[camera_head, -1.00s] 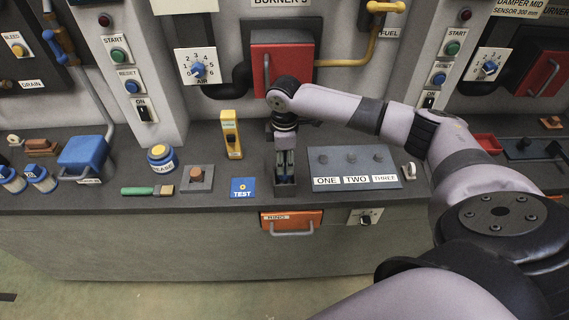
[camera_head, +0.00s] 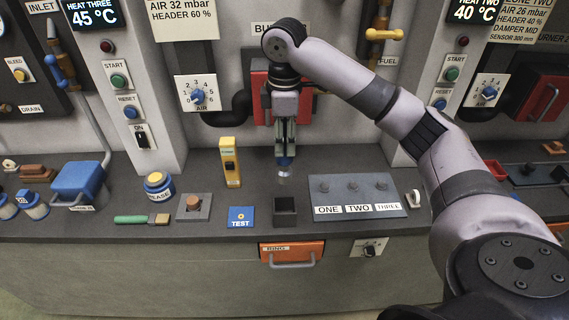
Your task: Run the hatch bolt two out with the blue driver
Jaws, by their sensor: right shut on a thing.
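My right gripper (camera_head: 284,148) points down and is shut on the blue driver (camera_head: 285,161), which it holds above the bench. The driver's tip hangs just behind and above a dark square holder (camera_head: 285,211), which looks empty. A grey plate labelled ONE, TWO, THREE (camera_head: 355,197) lies to the right, with a small knob or bolt head above each label; the middle one (camera_head: 352,187) is above TWO. My left gripper is not in view.
A yellow device (camera_head: 230,162), a blue TEST pad (camera_head: 240,217), a grey block (camera_head: 193,206), a GREASE pot (camera_head: 157,186) and a green-handled brush (camera_head: 140,219) stand left of the holder. A small pale hook-like piece (camera_head: 413,198) is right of the plate. The bench behind the plate is clear.

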